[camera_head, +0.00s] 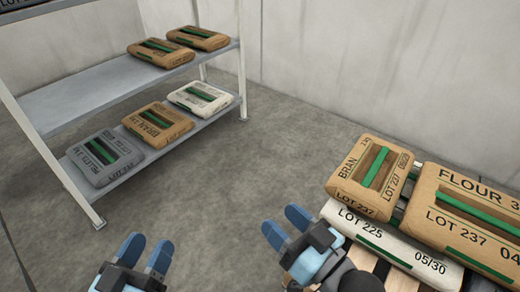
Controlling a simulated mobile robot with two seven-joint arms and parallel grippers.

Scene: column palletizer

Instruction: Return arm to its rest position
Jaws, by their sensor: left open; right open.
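My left gripper (144,250) is at the bottom left of the head view, with its blue fingers apart and nothing between them. My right gripper (283,226) is at the bottom centre, also open and empty, just left of the stacked sacks. A brown bran sack (345,184) lies on top of a white sack marked LOT 225 (400,250). A brown flour sack (460,236) lies to the right of the bran sack. The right gripper appears close to the white sack's left end; whether it touches cannot be told.
Wooden pallet slats (382,268) show under the sacks. A grey metal rack (60,104) stands at the back left. Two brown sacks lie on its upper shelf; a grey sack (104,158), a brown sack (157,124) and a white sack (200,98) lie on its lower one. The floor between is clear.

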